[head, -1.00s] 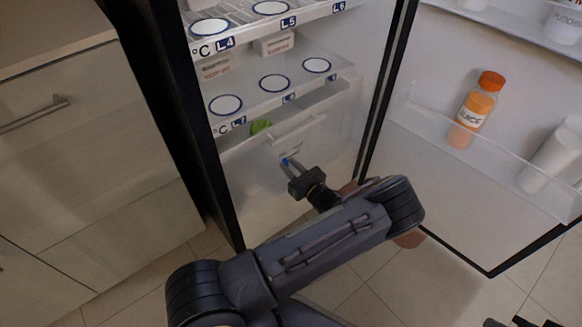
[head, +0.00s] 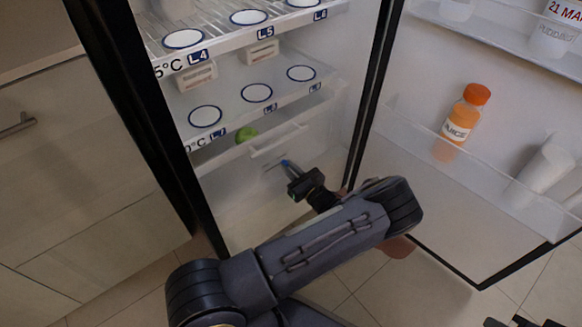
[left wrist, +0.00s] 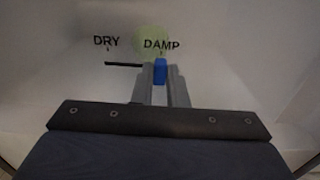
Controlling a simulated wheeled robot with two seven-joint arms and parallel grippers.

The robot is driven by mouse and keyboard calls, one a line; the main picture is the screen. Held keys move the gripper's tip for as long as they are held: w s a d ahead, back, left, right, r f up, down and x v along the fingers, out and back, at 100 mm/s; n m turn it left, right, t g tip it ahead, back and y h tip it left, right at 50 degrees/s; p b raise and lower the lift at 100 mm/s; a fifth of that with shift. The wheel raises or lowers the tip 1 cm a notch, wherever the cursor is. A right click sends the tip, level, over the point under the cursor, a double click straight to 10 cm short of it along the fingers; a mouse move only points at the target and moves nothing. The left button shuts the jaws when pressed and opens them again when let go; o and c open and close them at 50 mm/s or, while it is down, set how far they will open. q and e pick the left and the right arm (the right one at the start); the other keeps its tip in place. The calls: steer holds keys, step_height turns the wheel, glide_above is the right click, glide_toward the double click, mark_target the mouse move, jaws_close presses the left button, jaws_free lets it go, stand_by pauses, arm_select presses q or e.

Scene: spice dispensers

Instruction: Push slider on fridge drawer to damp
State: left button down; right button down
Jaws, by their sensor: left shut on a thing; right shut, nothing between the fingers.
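The fridge drawer (head: 235,205) is a translucent white drawer at the bottom of the open fridge. In the left wrist view its front shows the labels DRY and DAMP above a short dark slot (left wrist: 122,64). The blue slider (left wrist: 160,70) is under DAMP, at the slot's right end. My left gripper (head: 288,166) is in front of the drawer. In the left wrist view (left wrist: 161,84) its fingers are shut on the slider. My right gripper (head: 535,322) shows only in part at the lower right corner of the head view; its fingertips cannot be made out.
The fridge door (head: 440,200) stands open at the right with a juice bottle (head: 461,122) on its shelf. Shelves with white circles and labels are above the drawer. A green round item (head: 246,134) is in the drawer. Cabinets (head: 70,160) stand at the left.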

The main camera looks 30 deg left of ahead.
arm_select(q)
steer(key=shift+w+d, duration=0.15)
steer(key=shift+w, duration=0.1)
steer(key=c, duration=1.4)
jaws_free()
steer(key=shift+c, duration=0.2)
steer(key=p+v, duration=0.2)
steer(key=v, duration=0.5)
steer(key=shift+s+d, duration=0.15)
steer(key=shift+d, duration=0.2)
